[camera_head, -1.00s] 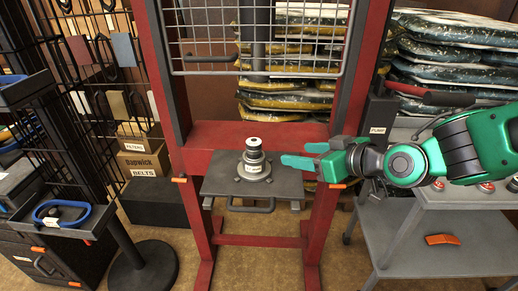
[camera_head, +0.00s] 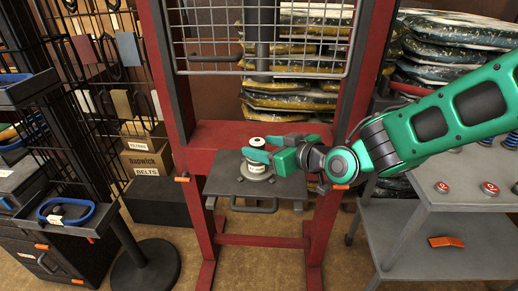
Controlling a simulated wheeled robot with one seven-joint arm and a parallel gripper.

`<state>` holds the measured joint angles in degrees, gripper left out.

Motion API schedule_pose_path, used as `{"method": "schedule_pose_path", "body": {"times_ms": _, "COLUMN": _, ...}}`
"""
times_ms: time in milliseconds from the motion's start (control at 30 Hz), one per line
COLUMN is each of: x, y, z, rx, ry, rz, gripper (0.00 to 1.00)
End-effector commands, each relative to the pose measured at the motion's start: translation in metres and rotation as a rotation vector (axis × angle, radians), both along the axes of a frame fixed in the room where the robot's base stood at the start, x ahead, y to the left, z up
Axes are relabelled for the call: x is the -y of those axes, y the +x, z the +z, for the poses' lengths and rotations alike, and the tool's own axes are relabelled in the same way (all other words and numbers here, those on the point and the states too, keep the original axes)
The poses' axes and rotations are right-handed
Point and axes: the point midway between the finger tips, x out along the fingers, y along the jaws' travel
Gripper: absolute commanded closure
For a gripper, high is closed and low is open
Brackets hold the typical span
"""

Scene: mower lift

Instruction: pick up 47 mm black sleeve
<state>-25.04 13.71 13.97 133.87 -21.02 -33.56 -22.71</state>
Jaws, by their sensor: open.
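A small upright stack of round dark and metallic parts (camera_head: 258,168) with a pale label stands on the dark plate (camera_head: 222,186) of the red press frame. Its light round top (camera_head: 258,141) shows between the fingers. I cannot tell for sure which part of the stack is the 47 mm black sleeve. My gripper (camera_head: 261,147) is open, reaching in from the right at the height of the stack's upper part. One green finger passes in front of the stack and hides part of it; the other lies on its far side. Whether they touch it is unclear.
The red uprights (camera_head: 320,190) stand on both sides, with a wire mesh guard (camera_head: 265,40) above. A grey cart (camera_head: 430,235) with red buttons stands at right. A black rack with trays (camera_head: 60,215) and boxes (camera_head: 148,160) are at left.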

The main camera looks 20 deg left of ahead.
Motion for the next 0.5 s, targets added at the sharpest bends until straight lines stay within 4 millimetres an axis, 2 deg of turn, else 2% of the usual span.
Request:
{"method": "schedule_pose_path", "body": {"times_ms": 200, "x": -0.018, "y": 0.011, "z": -0.008, "rx": 0.001, "ry": 0.0, "rz": 0.0, "gripper": 0.45}}
{"method": "schedule_pose_path", "body": {"times_ms": 467, "x": -0.02, "y": 0.012, "z": -0.009, "rx": 0.001, "ry": -0.001, "rz": -0.001, "gripper": 0.45}}
{"method": "schedule_pose_path", "body": {"times_ms": 500, "x": -0.02, "y": 0.012, "z": -0.009, "rx": 0.001, "ry": -0.001, "rz": -0.001, "gripper": 0.52}}
